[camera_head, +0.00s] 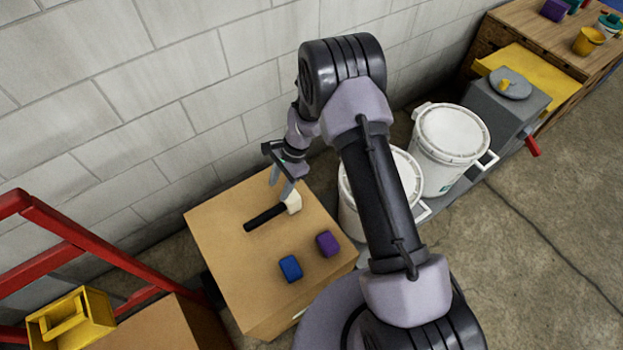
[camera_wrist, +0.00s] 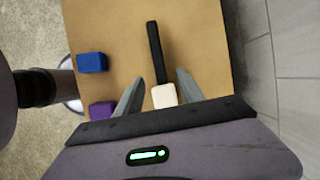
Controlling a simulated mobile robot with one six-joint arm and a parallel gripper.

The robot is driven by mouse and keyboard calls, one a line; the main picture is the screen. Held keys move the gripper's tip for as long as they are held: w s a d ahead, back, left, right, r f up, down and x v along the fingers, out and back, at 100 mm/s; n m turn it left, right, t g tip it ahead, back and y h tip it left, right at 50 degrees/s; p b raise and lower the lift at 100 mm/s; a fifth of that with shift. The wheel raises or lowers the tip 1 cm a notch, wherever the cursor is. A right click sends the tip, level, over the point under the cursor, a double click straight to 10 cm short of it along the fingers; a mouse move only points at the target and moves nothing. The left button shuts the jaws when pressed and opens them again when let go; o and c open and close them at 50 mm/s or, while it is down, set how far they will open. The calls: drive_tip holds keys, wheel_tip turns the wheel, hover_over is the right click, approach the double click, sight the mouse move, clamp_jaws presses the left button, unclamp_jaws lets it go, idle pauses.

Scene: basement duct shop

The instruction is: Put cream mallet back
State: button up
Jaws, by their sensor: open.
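The cream mallet lies on a brown tabletop (camera_head: 225,255), with its cream head (camera_head: 293,202) and black handle (camera_head: 264,218) both showing. My gripper (camera_head: 281,187) is open just above the mallet's head end, near the wall side of the table. In the wrist view, the open fingers (camera_wrist: 157,85) reach either side of the mallet, with the cream head (camera_wrist: 164,96) between them near the palm and the black handle (camera_wrist: 154,52) extending away. Whether the fingers touch the mallet cannot be told.
A blue block (camera_head: 290,268) and a purple block (camera_head: 327,243) lie near the mallet. White buckets (camera_head: 451,135) stand right of the table. A red metal frame (camera_head: 50,235) and a yellow box (camera_head: 72,318) are at left. A block wall (camera_head: 130,100) runs behind.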

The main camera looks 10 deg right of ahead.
drive_tip(key=s+d+r+n+t, duration=0.1)
drive_tip(key=s+d+r+n, duration=0.1)
drive_tip(key=r, duration=0.8)
drive_tip(key=s+d+r+n+t, duration=0.1)
drive_tip(key=s+r+t, duration=0.1)
drive_tip(key=r, duration=0.8)
drive_tip(key=s+d+r+n+t, duration=0.1)
drive_tip(key=s+d+r+n, duration=0.1)
drive_tip(key=r, duration=0.9)
drive_tip(key=s+d+r+n+t+h, duration=0.1)
drive_tip(key=s+d+r+n, duration=0.1)
drive_tip(key=s, duration=0.6)
drive_tip(key=s+d+r+n+t+h, duration=0.1)
drive_tip(key=s+d+r+t, duration=0.1)
drive_tip(key=s+r, duration=0.3)
drive_tip(key=s, duration=0.4)
drive_tip(key=shift+s+r+n, duration=0.2)
drive_tip(key=shift+n, duration=0.2)
drive_tip(key=shift+f+b, duration=0.35)
drive_tip(key=shift+b, duration=0.05)
